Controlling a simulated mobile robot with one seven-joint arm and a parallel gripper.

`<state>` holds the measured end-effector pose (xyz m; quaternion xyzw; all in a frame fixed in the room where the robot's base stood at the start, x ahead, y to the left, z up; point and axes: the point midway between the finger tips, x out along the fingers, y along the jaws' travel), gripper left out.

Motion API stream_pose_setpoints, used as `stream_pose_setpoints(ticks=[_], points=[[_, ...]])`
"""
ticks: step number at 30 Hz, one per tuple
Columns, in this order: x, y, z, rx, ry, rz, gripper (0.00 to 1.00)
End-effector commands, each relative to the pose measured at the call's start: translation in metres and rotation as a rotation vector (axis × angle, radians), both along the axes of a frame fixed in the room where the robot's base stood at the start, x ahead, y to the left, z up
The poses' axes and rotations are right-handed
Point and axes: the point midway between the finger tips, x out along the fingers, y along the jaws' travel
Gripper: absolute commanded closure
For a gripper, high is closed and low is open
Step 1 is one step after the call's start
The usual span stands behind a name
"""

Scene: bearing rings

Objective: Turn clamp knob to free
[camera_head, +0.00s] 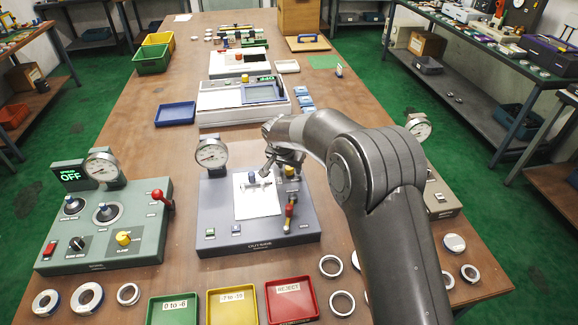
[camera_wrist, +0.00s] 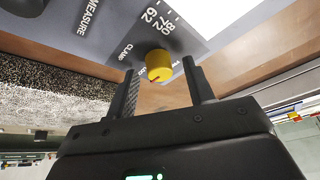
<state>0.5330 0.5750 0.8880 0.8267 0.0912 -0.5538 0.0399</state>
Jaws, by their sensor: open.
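The yellow clamp knob (camera_wrist: 159,65) sits on a grey panel beside the printed word CLAMP; a second label is partly hidden behind it and my finger. In the head view the knob (camera_head: 290,171) stands at the back right of the grey OUTSIDE gauge station (camera_head: 222,222), partly hidden by my wrist. My gripper (camera_wrist: 160,72) is open, with one finger on each side of the knob in the wrist view. I cannot tell whether the fingers touch it. In the head view my gripper (camera_head: 274,163) is over the station's back right.
A dial gauge (camera_head: 211,153) stands at the station's back left, and a red-handled lever (camera_head: 290,212) rises at its right. A green-grey station (camera_head: 105,225) is to the left. Green, yellow and red trays (camera_head: 291,300) and loose rings (camera_head: 331,265) lie in front.

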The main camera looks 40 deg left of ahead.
Motion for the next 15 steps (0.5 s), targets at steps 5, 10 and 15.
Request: stream_pose_setpoints(ticks=[5,10,15], points=[[0.0008,0.0003,-0.0022,0.000,0.000,0.000,0.52],[0.0008,0.0003,-0.0019,0.000,0.000,0.000,0.56],[0.0007,0.0002,-0.0018,0.000,0.000,0.000,0.70]])
